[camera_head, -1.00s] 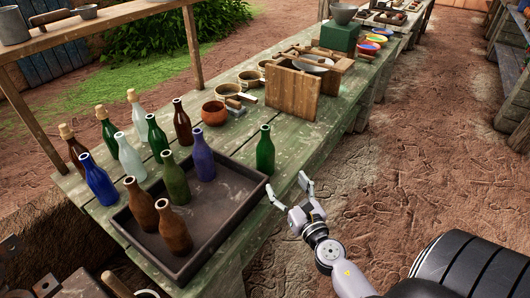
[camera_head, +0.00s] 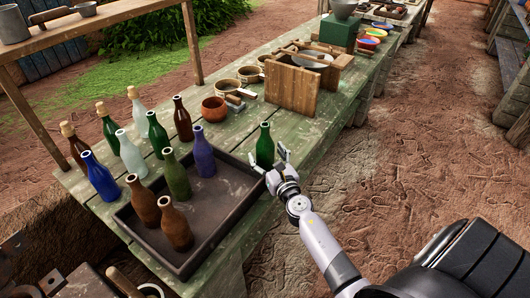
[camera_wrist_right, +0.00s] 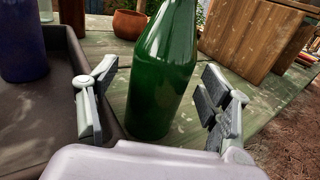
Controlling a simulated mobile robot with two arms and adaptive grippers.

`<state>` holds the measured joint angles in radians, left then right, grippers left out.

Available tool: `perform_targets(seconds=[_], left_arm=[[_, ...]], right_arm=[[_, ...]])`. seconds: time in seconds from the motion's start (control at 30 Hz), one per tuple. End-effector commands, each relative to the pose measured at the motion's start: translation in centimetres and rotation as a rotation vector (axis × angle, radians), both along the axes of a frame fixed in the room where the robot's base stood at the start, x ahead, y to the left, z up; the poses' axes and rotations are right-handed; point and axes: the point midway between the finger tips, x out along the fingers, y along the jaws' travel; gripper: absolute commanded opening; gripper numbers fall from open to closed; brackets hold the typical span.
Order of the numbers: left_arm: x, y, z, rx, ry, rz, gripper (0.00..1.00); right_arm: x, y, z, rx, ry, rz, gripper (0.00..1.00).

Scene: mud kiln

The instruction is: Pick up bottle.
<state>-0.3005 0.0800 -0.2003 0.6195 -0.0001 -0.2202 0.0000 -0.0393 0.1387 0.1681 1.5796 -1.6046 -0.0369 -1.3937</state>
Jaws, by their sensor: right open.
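A green bottle (camera_head: 265,147) stands upright on the green wooden table, just right of the dark tray. My right gripper (camera_head: 275,163) is at this bottle, near the table's edge. In the right wrist view the green bottle (camera_wrist_right: 162,75) stands between the two open fingers of my right gripper (camera_wrist_right: 158,108), with gaps visible on both sides. Other bottles stand in the tray, including a purple one (camera_head: 203,155), an olive one (camera_head: 176,178) and brown ones (camera_head: 176,228). My left gripper does not show.
The dark tray (camera_head: 228,220) lies left of my right gripper. More bottles, such as a blue one (camera_head: 99,178), stand behind it. A clay bowl (camera_head: 214,109) and a wooden box (camera_head: 291,90) are farther along the table. Bare ground lies right of the table.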

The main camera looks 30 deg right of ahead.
Motion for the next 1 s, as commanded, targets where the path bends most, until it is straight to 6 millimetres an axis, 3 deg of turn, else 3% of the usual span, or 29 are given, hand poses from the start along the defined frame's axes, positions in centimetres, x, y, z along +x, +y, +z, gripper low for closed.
perform_targets(seconds=[0.17, 1.0], left_arm=[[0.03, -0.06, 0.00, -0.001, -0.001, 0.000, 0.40], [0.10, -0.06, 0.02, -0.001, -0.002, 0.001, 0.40]], right_arm=[[0.00, -0.03, 0.00, 0.000, 0.000, 0.000, 0.72], [0.00, -0.03, 0.12, 0.000, -0.002, 0.000, 0.17]])
